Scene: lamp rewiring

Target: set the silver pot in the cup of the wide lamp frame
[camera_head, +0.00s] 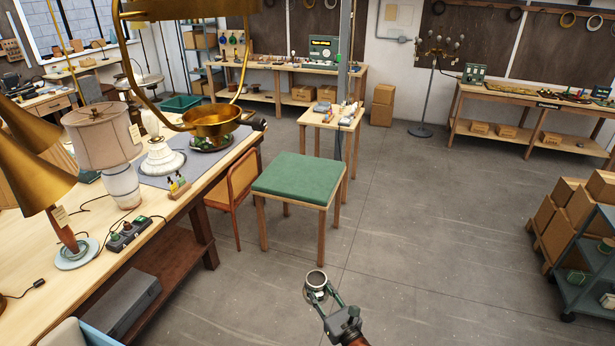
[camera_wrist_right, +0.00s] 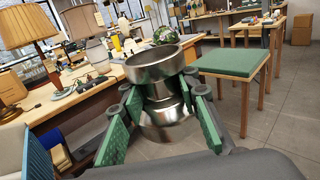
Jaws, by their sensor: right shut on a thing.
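The silver pot (camera_head: 316,281) is held upright by my right gripper (camera_head: 322,297) over the open floor, low in the head view. In the right wrist view the same pot (camera_wrist_right: 158,70) has a wide open rim, a narrow waist and a rounded lower part. The green-padded fingers of my right gripper (camera_wrist_right: 164,100) close on it from both sides. The wide lamp frame (camera_head: 157,112) is brass, with a broad band at the top and curved arms down to a cup (camera_head: 212,121). The frame is left of and well apart from the pot. My left gripper is not in view.
A long wooden workbench (camera_head: 45,246) on the left carries lamps, including a beige-shaded one (camera_head: 102,135). Brass cone shades (camera_head: 28,172) stand at the far left. A green-topped stool (camera_head: 299,178) stands right of the bench. The floor (camera_head: 440,240) to the right is clear.

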